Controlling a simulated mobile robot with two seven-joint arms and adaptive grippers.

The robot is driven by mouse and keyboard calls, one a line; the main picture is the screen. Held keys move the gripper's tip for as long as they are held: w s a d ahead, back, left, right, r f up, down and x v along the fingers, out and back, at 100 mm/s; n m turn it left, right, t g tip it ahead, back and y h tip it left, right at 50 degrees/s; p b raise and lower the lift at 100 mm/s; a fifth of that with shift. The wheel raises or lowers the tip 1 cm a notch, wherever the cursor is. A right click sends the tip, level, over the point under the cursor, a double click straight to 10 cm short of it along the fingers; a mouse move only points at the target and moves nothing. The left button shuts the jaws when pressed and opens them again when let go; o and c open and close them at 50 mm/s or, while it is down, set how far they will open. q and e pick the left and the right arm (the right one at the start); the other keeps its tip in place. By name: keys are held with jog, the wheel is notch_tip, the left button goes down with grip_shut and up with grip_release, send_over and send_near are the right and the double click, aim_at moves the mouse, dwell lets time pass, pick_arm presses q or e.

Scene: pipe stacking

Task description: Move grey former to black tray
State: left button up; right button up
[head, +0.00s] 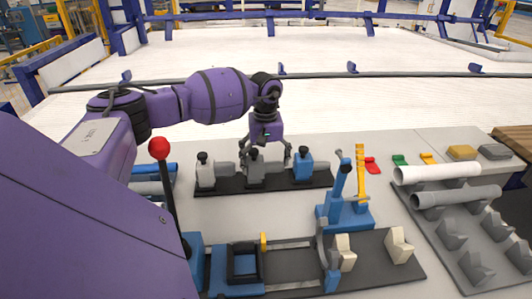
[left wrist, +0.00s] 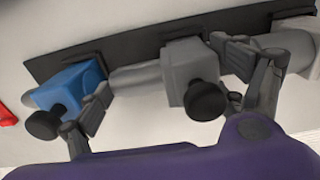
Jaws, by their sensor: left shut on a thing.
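The grey former (head: 255,171) has a block body, a black knob and a cylindrical end. My left gripper (head: 265,155) is shut on it from above. In the left wrist view, the gripper's fingers (left wrist: 163,82) lie at either end of the grey former (left wrist: 190,72). The former is at the middle of the black tray (head: 228,187), between a light grey former (head: 206,174) and a blue former (head: 303,167). I cannot tell whether it rests fully on the tray. The tray's edge also shows in the left wrist view (left wrist: 130,42). My right gripper is not in view.
A blue fixture with a yellow upright (head: 345,212) stands right of the tray. A dark base with a blue clamp (head: 240,270) lies in front. White and grey pipes (head: 440,172) lie on a grey rack at right. Blue pipes (head: 150,187) lie at left.

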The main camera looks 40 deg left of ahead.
aim_at(265, 163)
pick_arm(q)
jog(key=o, duration=1.4)
jog(key=shift+o, duration=0.2)
notch_tip(265, 163, up, 12)
jog(key=shift+d, duration=0.1)
